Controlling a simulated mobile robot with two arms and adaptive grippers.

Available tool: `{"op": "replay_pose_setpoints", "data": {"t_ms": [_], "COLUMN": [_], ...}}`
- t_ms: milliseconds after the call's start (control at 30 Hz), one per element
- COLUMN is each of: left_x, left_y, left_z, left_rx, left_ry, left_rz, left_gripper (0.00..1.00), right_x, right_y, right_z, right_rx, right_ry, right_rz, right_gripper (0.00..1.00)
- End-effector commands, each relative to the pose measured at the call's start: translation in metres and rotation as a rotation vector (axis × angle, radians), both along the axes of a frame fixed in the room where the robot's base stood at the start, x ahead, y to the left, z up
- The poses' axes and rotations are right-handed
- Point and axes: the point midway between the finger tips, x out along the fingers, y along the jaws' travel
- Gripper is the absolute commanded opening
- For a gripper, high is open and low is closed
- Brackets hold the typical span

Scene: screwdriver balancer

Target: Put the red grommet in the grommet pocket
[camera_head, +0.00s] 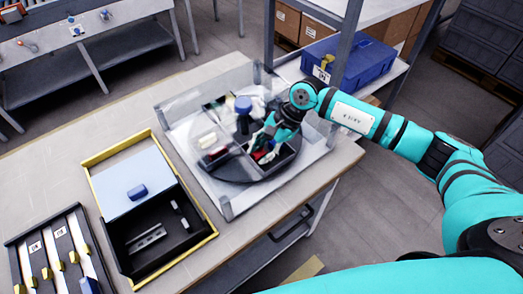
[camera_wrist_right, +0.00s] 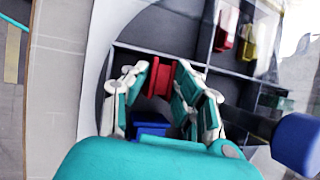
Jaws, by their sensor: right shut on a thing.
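The red grommet (camera_wrist_right: 160,79) sits between the two fingertips of my right gripper (camera_wrist_right: 163,80) in the right wrist view. The fingers press on it from both sides, over a compartment of the dark round tray (camera_wrist_right: 113,75). In the head view my right gripper (camera_head: 270,140) reaches into the right part of this tray (camera_head: 232,176), and red shows just below it. The gripper hides part of the compartment, and I cannot tell whether the grommet touches its floor. I cannot tell which compartment is the grommet pocket. My left gripper is out of view.
A blue knob (camera_head: 243,105) stands up from the tray, close to my gripper in the wrist view (camera_wrist_right: 298,143). A blue piece (camera_wrist_right: 150,124) lies below the grommet. Clear panels (camera_head: 185,97) surround the tray. A yellow-edged case (camera_head: 215,232) lies to the left.

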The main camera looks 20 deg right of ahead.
Motion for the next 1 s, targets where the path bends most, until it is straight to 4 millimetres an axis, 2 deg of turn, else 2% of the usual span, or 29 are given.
{"op": "replay_pose_setpoints", "data": {"t_ms": [33, 200, 533, 600, 667, 1000], "left_x": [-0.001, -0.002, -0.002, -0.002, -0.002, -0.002], "left_y": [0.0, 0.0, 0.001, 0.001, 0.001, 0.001], "left_z": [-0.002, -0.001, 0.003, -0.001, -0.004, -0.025], "left_rx": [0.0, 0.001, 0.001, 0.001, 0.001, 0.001], "left_ry": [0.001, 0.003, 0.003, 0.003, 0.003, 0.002], "left_rz": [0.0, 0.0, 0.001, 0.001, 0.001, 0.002], "left_gripper": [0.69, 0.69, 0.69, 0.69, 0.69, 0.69], "right_x": [0.0, 0.0, 0.0, 0.001, 0.0, -0.002], "right_y": [0.0, 0.0, 0.0, -0.004, -0.009, -0.044], "right_z": [-0.001, -0.001, 0.003, 0.006, 0.013, 0.075], "right_rx": [0.0, 0.0, 0.0, 0.0, -0.002, -0.001], "right_ry": [0.0, 0.001, 0.001, -0.002, -0.002, -0.003], "right_rz": [0.0, 0.0, 0.0, -0.001, -0.001, -0.002], "right_gripper": [0.28, 0.5, 0.5, 0.5, 0.5, 0.5]}}
